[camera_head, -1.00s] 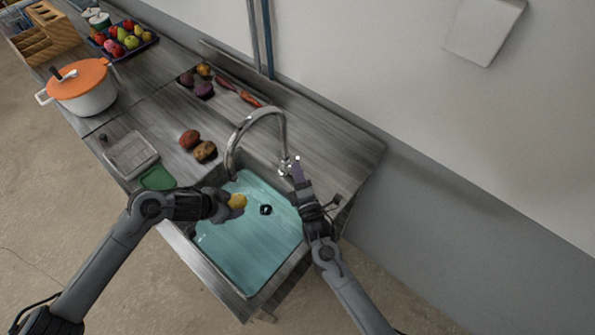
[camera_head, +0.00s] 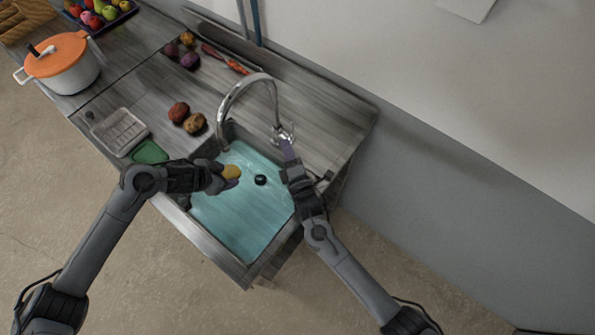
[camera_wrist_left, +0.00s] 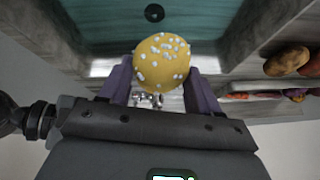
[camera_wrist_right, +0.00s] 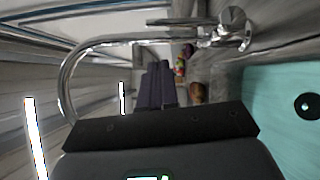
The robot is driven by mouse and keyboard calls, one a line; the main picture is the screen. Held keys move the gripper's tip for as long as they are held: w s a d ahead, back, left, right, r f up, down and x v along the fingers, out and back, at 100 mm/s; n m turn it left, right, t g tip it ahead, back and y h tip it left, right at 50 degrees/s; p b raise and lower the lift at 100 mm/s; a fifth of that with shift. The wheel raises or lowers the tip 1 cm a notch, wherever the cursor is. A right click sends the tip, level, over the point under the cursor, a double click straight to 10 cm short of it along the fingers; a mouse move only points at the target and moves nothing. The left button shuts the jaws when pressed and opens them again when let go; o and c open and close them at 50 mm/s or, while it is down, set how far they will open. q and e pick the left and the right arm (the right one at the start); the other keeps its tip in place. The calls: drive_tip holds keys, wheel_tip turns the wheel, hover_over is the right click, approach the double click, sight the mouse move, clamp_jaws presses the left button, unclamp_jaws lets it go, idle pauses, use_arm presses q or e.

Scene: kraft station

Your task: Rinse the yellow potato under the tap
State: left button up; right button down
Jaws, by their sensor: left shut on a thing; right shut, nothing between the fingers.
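The yellow potato (camera_head: 231,172) is held over the sink, close to the tap's spout end. In the left wrist view the potato (camera_wrist_left: 162,58) carries many small white dots, like droplets. My left gripper (camera_head: 224,180) is shut on it, a finger on each side. The tap (camera_head: 248,82) arches over the sink; its lever and base (camera_head: 284,134) stand at the sink's back right. My right gripper (camera_head: 289,150) is shut and empty just in front of the lever; I cannot tell if they touch. No clear water stream shows. The sink (camera_head: 238,215) has a bluish-green basin.
Two brownish potatoes (camera_head: 187,117) lie left of the tap. More vegetables (camera_head: 190,58) lie at the counter's back. A green sponge-like item (camera_head: 150,153), a pale rack (camera_head: 120,131) and an orange-lidded pot (camera_head: 62,66) stand on the left. A wall borders the back right.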

drive_tip(key=v, duration=0.9)
drive_tip(key=shift+r, duration=0.25)
drive_tip(key=shift+d+r, duration=0.1)
